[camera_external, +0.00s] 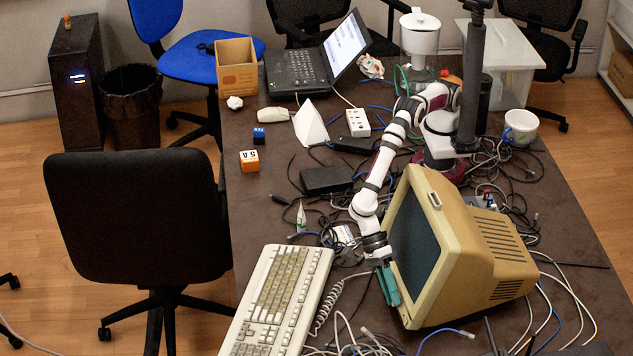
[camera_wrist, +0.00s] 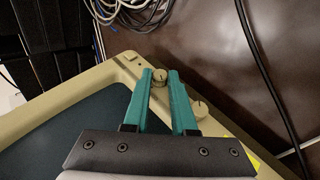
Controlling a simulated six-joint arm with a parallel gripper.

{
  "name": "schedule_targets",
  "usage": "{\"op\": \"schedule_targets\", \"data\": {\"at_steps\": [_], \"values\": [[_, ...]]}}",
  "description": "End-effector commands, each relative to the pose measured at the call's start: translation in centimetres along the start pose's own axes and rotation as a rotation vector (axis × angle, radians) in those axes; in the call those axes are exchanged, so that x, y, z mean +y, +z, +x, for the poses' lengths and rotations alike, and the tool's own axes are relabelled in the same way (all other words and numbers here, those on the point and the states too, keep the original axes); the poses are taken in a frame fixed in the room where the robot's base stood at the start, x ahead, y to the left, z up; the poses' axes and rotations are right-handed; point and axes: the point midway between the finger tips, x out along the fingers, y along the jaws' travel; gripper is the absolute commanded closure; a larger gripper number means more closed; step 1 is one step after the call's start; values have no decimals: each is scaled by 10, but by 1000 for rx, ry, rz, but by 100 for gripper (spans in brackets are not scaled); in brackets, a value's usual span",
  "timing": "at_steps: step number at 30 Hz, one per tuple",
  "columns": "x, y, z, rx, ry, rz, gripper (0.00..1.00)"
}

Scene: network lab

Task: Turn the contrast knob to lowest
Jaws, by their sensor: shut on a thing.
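The beige CRT monitor (camera_external: 487,240) stands on the dark table, its dark screen (camera_external: 414,237) facing left. In the wrist view its beige bezel (camera_wrist: 100,83) carries two small round knobs. My gripper (camera_external: 389,287) is at the monitor's lower front edge, its teal fingers pointing down. In the wrist view my gripper (camera_wrist: 160,82) is shut on the upper knob (camera_wrist: 159,74), with one finger on each side of it. I cannot read any label that tells which is the contrast knob.
A beige keyboard (camera_external: 277,300) lies left of the monitor. Loose cables (camera_external: 365,340) cover the table in front of and around the monitor. In the wrist view a black cable (camera_wrist: 262,70) runs beside the bezel, and pale cables (camera_wrist: 140,12) lie beyond it.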

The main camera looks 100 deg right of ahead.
Motion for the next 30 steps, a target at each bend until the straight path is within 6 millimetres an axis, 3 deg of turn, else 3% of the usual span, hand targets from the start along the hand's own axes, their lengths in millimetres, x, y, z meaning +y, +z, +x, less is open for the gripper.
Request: {"op": "schedule_targets", "data": {"at_steps": [14,30], "values": [[-3,0,0,1,47,-18,100],[-12,2,2,-1,439,-185,100]]}}
